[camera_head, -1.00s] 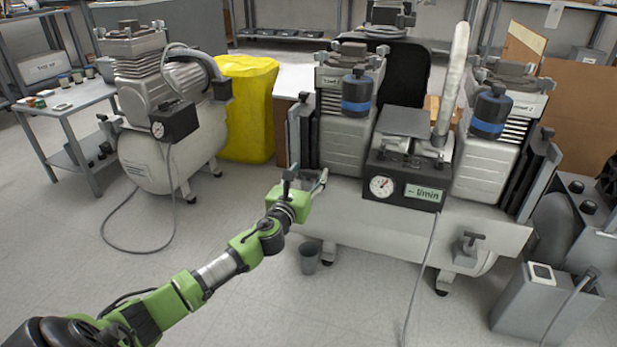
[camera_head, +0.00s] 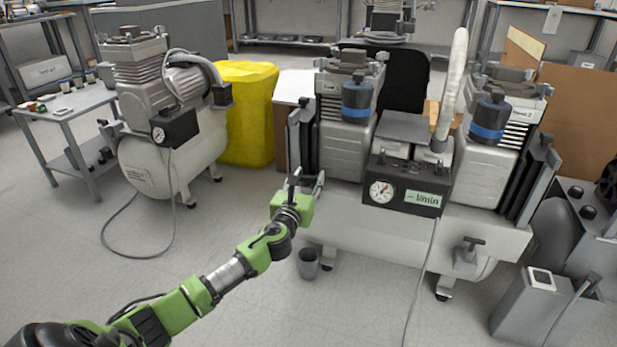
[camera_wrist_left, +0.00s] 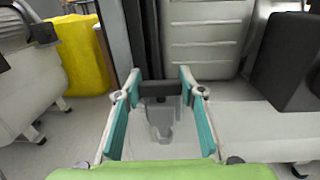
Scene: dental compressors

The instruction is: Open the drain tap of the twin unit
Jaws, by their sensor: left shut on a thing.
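The twin unit is a large compressor with a pale tank (camera_head: 365,225), two ribbed motor blocks and a central box with a gauge (camera_head: 381,191). My left gripper (camera_head: 307,185) is at the left end of the tank. In the left wrist view my left gripper (camera_wrist_left: 160,84) has its teal-padded fingers closed on a dark crossbar handle (camera_wrist_left: 160,89). A grey tap body (camera_wrist_left: 160,118) shows below the handle. In the head view the gripper mostly hides this tap. Another T-handled tap (camera_head: 467,250) sits at the right of the tank. My right gripper is not in view.
A grey cup (camera_head: 308,263) stands on the floor below my left gripper. A single compressor (camera_head: 165,120) and a yellow bag (camera_head: 247,110) are to the left. A grey box (camera_head: 545,300) stands at the right front.

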